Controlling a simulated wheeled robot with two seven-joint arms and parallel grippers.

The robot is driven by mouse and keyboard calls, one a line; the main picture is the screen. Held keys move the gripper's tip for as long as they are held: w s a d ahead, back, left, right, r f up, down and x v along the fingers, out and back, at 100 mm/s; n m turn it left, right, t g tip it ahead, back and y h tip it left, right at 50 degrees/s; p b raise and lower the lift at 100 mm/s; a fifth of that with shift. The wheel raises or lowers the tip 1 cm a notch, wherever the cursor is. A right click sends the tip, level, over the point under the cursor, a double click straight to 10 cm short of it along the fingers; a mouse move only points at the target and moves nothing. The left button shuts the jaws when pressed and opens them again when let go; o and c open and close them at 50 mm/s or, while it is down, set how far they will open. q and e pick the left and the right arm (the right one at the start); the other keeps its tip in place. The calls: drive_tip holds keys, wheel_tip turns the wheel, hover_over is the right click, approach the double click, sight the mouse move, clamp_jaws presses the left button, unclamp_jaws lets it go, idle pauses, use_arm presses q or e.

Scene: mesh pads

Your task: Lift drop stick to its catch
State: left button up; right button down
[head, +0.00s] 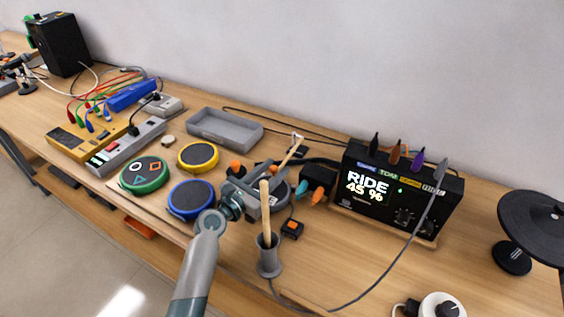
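A pale wooden stick (290,152) slants up and away behind my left gripper, its upper end beside a small light-coloured piece at the back. I take it for the drop stick; its lower end is hidden. My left gripper (268,191) is over a dark grey pad (282,197), which it partly covers. The fingers overlap the pad and stick area, so I cannot tell whether they are open or touch the stick. A second wooden stick (265,210) stands upright in a grey cup (269,262) in front of the gripper. The catch is not clearly visible. My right gripper is not in view.
Green (144,175), yellow (198,157) and blue (191,199) pads lie left of the gripper. A drum module (390,190) reading "RIDE 45 %" stands right, its cable crossing the bench. An empty grey tray (225,128) lies behind.

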sight(287, 159)
use_arm(q)
drive_tip(key=shift+x, duration=2.2)
clamp_jaws()
